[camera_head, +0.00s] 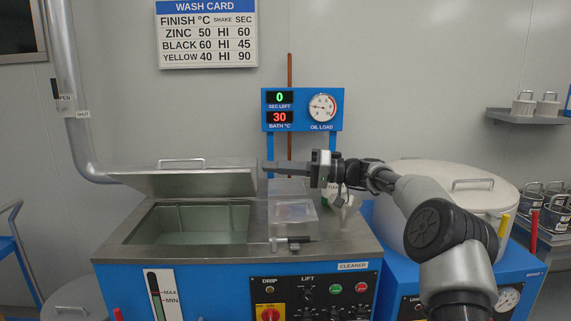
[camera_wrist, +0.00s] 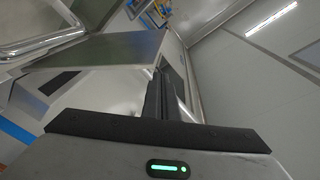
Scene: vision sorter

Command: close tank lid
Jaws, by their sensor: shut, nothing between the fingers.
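The tank lid (camera_head: 190,180) is a steel plate with a bar handle (camera_head: 182,163). It stands raised and tilted above the open tank (camera_head: 190,224), which holds greenish liquid. My gripper (camera_head: 266,168) is shut and empty, its fingertips at the lid's right edge in the head view. I cannot tell whether they touch it. In the wrist view the lid (camera_wrist: 100,50) fills the upper left, with its handle at the far left, and the shut fingers (camera_wrist: 160,80) point up beside the lid's edge.
Clear boxes (camera_head: 293,212) stand on the steel top right of the tank. A display and gauge panel (camera_head: 302,110) rises behind them. A large white drum (camera_head: 452,190) stands at the right, behind my arm. A duct pipe (camera_head: 70,100) runs down the left wall.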

